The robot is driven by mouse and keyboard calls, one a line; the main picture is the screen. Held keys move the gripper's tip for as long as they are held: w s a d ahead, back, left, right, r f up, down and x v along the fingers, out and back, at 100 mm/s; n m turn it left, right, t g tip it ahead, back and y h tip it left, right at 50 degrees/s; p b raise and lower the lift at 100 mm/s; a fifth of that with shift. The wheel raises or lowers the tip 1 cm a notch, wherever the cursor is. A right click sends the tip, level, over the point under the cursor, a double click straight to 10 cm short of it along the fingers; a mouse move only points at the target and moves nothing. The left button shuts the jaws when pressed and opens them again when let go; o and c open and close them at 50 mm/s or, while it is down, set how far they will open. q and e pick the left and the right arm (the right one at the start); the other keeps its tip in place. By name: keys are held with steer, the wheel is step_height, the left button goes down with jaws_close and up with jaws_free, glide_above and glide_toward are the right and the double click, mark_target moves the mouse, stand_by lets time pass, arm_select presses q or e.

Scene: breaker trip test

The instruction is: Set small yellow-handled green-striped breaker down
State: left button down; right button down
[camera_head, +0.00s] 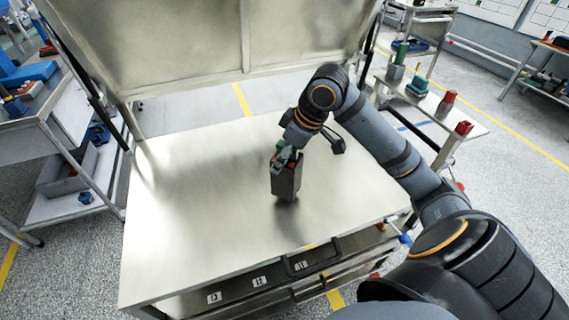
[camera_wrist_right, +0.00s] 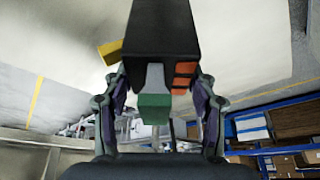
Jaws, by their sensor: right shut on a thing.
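The breaker is a dark box (camera_head: 287,181) hanging upright below my right gripper (camera_head: 288,153), over the middle of the pale bench top. Its base is close to the surface, with a shadow beside it; I cannot tell if it touches. In the right wrist view the dark breaker body (camera_wrist_right: 160,35) shows a yellow handle (camera_wrist_right: 110,50) on its left, a green part (camera_wrist_right: 154,108) and orange blocks (camera_wrist_right: 184,75). The fingers of my right gripper (camera_wrist_right: 158,110) are shut on it from both sides. My left gripper is not in view.
The bench top (camera_head: 190,200) is clear around the breaker. A raised metal panel (camera_head: 200,40) stands behind it. A side table at right holds green and red-topped blocks (camera_head: 447,101). Drawers with black handles (camera_head: 312,258) are at the front edge.

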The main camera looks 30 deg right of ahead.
steer(key=shift+d+f, duration=0.15)
steer(key=shift+f, duration=1.2)
steer(key=shift+c, duration=2)
jaws_free()
steer(key=shift+d+r, duration=0.1)
steer(key=shift+r, duration=0.3)
steer(key=b+v, duration=0.1)
steer(key=v, duration=1)
steer(key=shift+r+b, duration=0.2)
steer(key=shift+b, duration=0.2)
steer(key=shift+s, duration=0.1)
